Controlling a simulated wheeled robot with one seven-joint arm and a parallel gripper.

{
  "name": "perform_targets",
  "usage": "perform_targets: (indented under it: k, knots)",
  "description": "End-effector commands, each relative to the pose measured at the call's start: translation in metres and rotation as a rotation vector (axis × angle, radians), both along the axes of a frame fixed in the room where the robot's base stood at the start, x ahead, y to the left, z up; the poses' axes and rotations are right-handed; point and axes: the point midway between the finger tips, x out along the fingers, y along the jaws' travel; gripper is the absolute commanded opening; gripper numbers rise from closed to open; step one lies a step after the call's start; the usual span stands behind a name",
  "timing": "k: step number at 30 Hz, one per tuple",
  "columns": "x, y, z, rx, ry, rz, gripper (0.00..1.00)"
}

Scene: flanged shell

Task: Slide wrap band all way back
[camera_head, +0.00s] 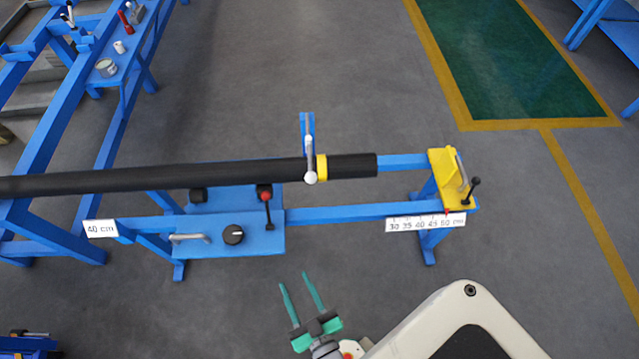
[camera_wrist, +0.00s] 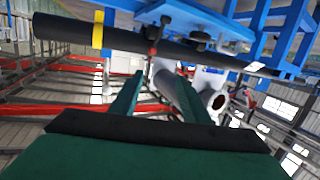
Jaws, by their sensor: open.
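The wrap band, which I take to be the yellow ring (camera_head: 321,167), sits around a long black pipe (camera_head: 150,178) near the pipe's right end. In the wrist view the yellow band (camera_wrist: 97,30) shows at the upper left on the dark pipe (camera_wrist: 150,42). A grey lever with a round white end (camera_head: 310,165) stands right beside the band on a blue post and partly covers the pipe there. My gripper (camera_head: 294,280) has green fingers, is open and empty, and is below the blue stand in the head view, apart from the band.
A yellow stop plate (camera_head: 447,180) with a black-knobbed lever stands at the right end of the rail, above a centimetre scale (camera_head: 425,222). The floor right of the stand is clear.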

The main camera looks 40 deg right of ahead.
Motion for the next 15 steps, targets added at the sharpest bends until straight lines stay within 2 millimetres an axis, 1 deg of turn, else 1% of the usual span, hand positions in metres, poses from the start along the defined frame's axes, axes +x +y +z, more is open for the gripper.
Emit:
perform_targets:
  k: [1,6,8,12,15]
  knots:
    - [0.016,-0.017,-0.015,-0.007,-0.015,-0.033,0.42]
    - [0.060,-0.065,-0.056,-0.018,-0.051,-0.120,0.42]
    - [0.077,-0.082,-0.069,-0.020,-0.064,-0.149,0.42]
    - [0.116,-0.125,-0.092,-0.022,-0.095,-0.220,0.42]
    - [0.141,-0.156,-0.104,-0.020,-0.116,-0.270,0.42]
